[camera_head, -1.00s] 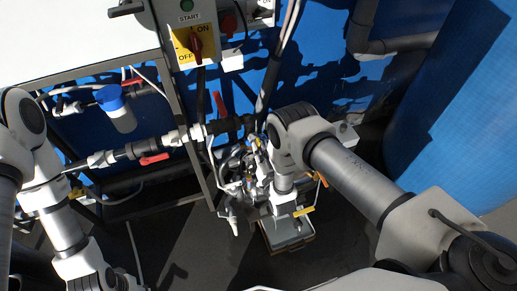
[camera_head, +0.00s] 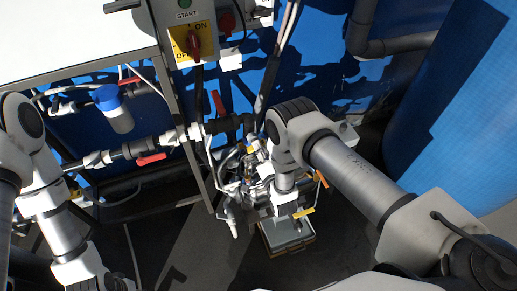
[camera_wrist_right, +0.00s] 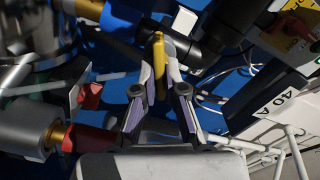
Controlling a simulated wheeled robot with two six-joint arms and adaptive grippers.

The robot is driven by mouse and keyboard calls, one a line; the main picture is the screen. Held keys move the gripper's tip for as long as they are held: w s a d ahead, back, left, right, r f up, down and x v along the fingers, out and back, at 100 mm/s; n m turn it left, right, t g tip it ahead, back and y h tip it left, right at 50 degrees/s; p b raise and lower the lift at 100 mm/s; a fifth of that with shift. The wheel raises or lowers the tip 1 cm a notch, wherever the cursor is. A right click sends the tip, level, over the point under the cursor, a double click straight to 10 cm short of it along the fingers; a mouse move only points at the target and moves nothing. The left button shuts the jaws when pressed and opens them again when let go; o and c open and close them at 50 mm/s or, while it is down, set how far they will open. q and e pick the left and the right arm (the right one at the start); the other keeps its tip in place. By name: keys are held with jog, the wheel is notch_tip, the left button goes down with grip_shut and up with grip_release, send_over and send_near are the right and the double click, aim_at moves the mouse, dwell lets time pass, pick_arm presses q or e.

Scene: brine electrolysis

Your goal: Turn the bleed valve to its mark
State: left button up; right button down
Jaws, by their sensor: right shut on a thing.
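A yellow valve handle (camera_wrist_right: 158,48) stands between the fingertips of my right gripper (camera_wrist_right: 163,75) in the right wrist view. The gripper is shut on it, with one finger on each side. I take it to be the bleed valve handle; no mark on it can be made out. In the head view, my right wrist hangs over the crowded fittings (camera_head: 250,170), and the fingers are largely hidden among them. My left arm shows at the left edge of the head view, but its fingers do not show.
Red-handled valves (camera_head: 151,159) sit on the pipe run at left, below a blue-capped filter (camera_head: 119,112). A switch box (camera_head: 194,40) hangs above. A small tray (camera_head: 288,249) lies on the floor below the fittings. Dark floor is free at the bottom centre.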

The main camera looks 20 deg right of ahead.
jog(key=m, duration=0.5)
jog(key=shift+d, duration=0.15)
dwell(0.3)
jog(key=c, duration=1.2)
grip_release()
jog(key=shift+d+f, duration=0.1)
jog(key=shift+c, duration=0.2)
jog(key=s, duration=0.7)
jog(key=shift+s, duration=0.25)
